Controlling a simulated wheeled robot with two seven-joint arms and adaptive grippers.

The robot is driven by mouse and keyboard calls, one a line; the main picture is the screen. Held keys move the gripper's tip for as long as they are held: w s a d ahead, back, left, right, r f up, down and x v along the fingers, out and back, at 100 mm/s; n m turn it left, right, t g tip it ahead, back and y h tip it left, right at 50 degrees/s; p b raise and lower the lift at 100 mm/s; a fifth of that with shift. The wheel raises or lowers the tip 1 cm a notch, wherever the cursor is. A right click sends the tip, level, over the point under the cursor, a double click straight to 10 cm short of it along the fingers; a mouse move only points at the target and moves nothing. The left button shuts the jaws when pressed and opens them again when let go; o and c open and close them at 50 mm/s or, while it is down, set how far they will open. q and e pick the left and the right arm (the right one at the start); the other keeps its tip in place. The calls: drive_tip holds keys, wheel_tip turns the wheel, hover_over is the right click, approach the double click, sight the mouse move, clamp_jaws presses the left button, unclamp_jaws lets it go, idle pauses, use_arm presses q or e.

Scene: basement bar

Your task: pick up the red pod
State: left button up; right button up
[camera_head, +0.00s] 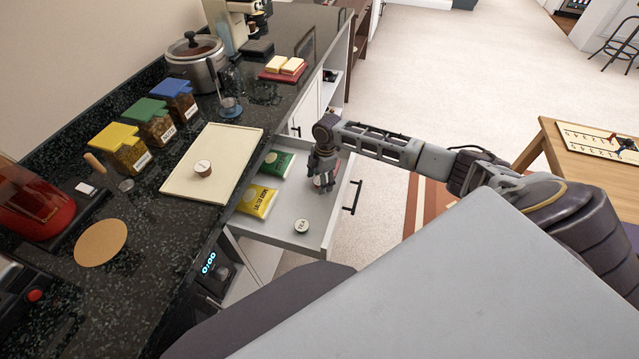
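The open drawer (313,222) juts out from the dark counter. A small pale-topped pod with a reddish side (319,186) sits in it near the front panel, mostly hidden under my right gripper (324,177). The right gripper points down right over this pod; whether its fingers touch or grip it cannot be made out. A white-topped pod marked TEA (301,226) lies closer in the drawer. My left gripper is not in view.
The drawer also holds a green packet (277,163) and a yellow packet (257,201). A brown pod (203,169) sits on a cream board (226,139) on the counter. The drawer handle (353,198) sticks out. A wooden table (590,165) stands at the right.

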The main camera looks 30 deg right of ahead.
drive_tip(key=c, duration=0.7)
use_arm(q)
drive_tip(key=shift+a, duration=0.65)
use_arm(e)
drive_tip(key=shift+r, duration=0.1)
drive_tip(key=shift+c, duration=0.3)
wheel_tip(320, 180, up, 9)
drive_tip(key=shift+r, duration=0.1)
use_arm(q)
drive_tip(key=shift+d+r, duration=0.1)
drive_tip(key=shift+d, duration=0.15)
use_arm(e)
drive_tip(key=shift+r, duration=0.35)
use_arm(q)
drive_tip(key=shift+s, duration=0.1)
